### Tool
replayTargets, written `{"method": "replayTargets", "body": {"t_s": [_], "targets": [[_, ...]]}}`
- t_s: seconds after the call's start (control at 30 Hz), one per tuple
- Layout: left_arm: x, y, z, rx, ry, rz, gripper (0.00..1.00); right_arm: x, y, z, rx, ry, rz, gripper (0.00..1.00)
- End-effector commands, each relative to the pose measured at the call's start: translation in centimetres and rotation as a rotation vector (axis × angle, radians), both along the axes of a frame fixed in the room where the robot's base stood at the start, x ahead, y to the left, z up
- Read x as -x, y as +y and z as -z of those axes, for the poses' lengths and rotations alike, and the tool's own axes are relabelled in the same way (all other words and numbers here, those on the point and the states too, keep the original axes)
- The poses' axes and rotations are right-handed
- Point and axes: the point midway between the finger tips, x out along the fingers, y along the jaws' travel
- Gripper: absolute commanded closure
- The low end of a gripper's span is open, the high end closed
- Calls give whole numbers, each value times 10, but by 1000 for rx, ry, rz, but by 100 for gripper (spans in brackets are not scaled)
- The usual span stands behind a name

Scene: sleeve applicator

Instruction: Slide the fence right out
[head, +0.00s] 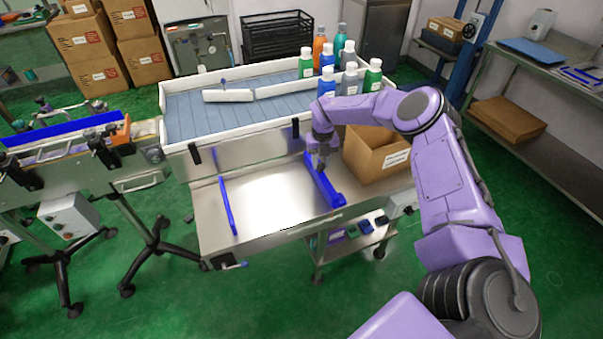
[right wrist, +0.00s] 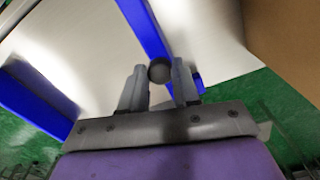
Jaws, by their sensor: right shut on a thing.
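A blue fence bar (head: 322,182) lies on the right part of the steel table (head: 268,195), running front to back. It also shows in the right wrist view (right wrist: 147,28). My right gripper (head: 321,164) is over this bar. In the right wrist view its fingers (right wrist: 159,76) are shut on a round dark knob (right wrist: 159,69) at the bar. A second, thinner blue bar (head: 227,206) stands at the table's left side, apart from the gripper. My left gripper is in neither view.
An open cardboard box (head: 376,156) stands just right of the fence, close to my right arm. Several bottles (head: 374,75) stand behind, by the white-railed conveyor (head: 230,119). Bare steel lies between the two blue bars. A small lower shelf (head: 350,240) holds small items.

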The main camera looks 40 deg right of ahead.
Motion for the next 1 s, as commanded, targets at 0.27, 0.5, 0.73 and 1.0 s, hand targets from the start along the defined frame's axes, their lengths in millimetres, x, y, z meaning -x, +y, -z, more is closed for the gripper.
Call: {"method": "replayTargets", "body": {"t_s": [0.27,0.5,0.73,1.0], "targets": [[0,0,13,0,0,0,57,4,-19,1,1,1,-7,100],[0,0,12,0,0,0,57,4,-18,1,-1,2,-8,60],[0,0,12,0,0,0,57,5,-19,1,-2,1,-5,44],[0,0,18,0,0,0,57,3,-19,-21,-3,-3,-5,44]]}}
